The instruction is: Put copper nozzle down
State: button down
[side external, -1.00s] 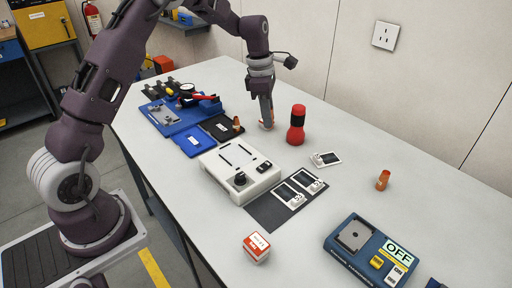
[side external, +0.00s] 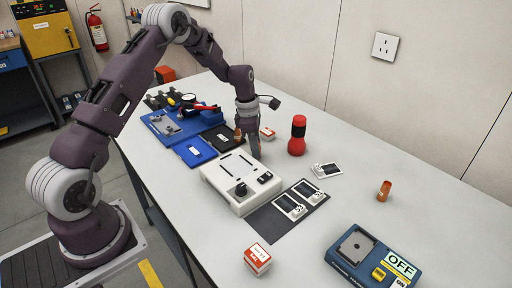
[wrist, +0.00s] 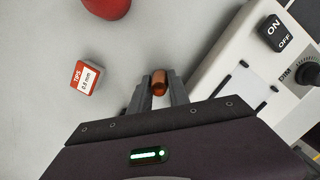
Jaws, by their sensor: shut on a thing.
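My gripper (side external: 255,156) is shut on a small copper nozzle (wrist: 159,84), which shows between the fingertips in the wrist view. In the side view the fingertips are at the far edge of the white light box (side external: 232,203), and the held nozzle is hidden or too small to make out. I cannot tell how high it is above the table. Another copper-coloured piece (side external: 238,133) stands by the black mat (side external: 219,138). A copper-orange cup-like piece (side external: 384,191) stands alone on the right of the table.
A red-and-white tips box (side external: 267,133) and a red-and-black bottle (side external: 297,136) stand behind the gripper. A blue mat (side external: 195,152) lies left of the light box. A dark mat with cards (side external: 268,222) lies right. Bare table lies between bottle and light box.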

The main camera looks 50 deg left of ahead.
jog(key=c, duration=1.2)
grip_release()
jog(key=shift+f, duration=0.1)
jog(key=shift+c, duration=0.2)
notch_tip(320, 180, up, 12)
jog(key=s+a, duration=0.1)
jog(key=s+d+r+m, duration=0.5)
jog(key=r+m, duration=0.1)
jog(key=r, duration=0.3)
jog(key=s+d+r+m+t+y, duration=0.1)
jog(key=s+d+r+m, duration=0.2)
jog(key=s+m, duration=0.15)
jog(key=s+d+r+m+t, duration=0.1)
jog(key=s+d+r+m, duration=0.3)
jog(key=s, duration=0.2)
jog(key=s+d+f+m+t, duration=0.1)
jog(key=s+d+m, duration=0.1)
jog(key=s+m, duration=0.4)
jog(key=s+d+f+m+t, duration=0.1)
jog(key=s+m, duration=0.5)
jog(key=s, duration=0.4)
jog(key=shift+s+d, duration=0.35)
jog(key=shift+d, duration=0.05)
